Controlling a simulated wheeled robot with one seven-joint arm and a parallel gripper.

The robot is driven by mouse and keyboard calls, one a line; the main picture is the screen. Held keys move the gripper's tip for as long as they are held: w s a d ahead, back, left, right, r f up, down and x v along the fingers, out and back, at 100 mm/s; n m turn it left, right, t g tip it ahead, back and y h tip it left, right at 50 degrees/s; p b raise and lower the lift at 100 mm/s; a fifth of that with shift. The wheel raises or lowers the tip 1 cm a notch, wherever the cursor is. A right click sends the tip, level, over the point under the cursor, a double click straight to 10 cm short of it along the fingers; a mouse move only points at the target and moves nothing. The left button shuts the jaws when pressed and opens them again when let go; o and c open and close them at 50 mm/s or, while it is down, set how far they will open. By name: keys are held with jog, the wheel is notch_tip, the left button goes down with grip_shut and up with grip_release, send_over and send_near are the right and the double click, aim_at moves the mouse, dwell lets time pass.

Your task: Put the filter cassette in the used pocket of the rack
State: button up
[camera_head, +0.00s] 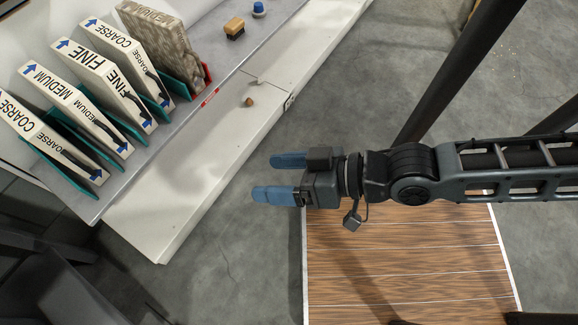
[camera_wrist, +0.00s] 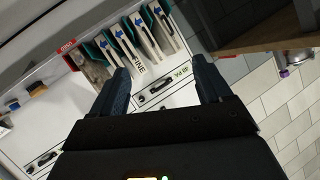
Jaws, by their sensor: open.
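The rack (camera_head: 75,201) with green dividers stands on the grey shelf at upper left. A soiled, brown-mottled filter cassette (camera_head: 160,45) marked MEDIUM stands in its far end pocket, beside a red divider (camera_head: 207,76) and a red label (camera_head: 210,97). The cassette also shows in the wrist view (camera_wrist: 92,72). Several clean cream cassettes (camera_head: 95,65) marked COARSE, MEDIUM and FINE lean in the other pockets. My gripper (camera_head: 263,178) is open and empty, right of the rack and apart from it.
A wooden-handled brush (camera_head: 234,28) and a blue-topped object (camera_head: 259,9) lie beyond the rack. A small brown knob-like thing (camera_head: 249,101) is on the white cabinet (camera_head: 185,190). A dark post (camera_head: 460,70) rises behind my arm. Floor lies below my gripper.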

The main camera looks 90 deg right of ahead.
jog(key=s+a+r+n+t+y, duration=0.1)
jog(key=a+r+n+y, duration=0.1)
jog(key=r+n, duration=0.4)
jog(key=shift+s+a+r, duration=0.4)
jog(key=shift+a+r, duration=0.1)
jog(key=shift+r, duration=0.3)
dwell(0.4)
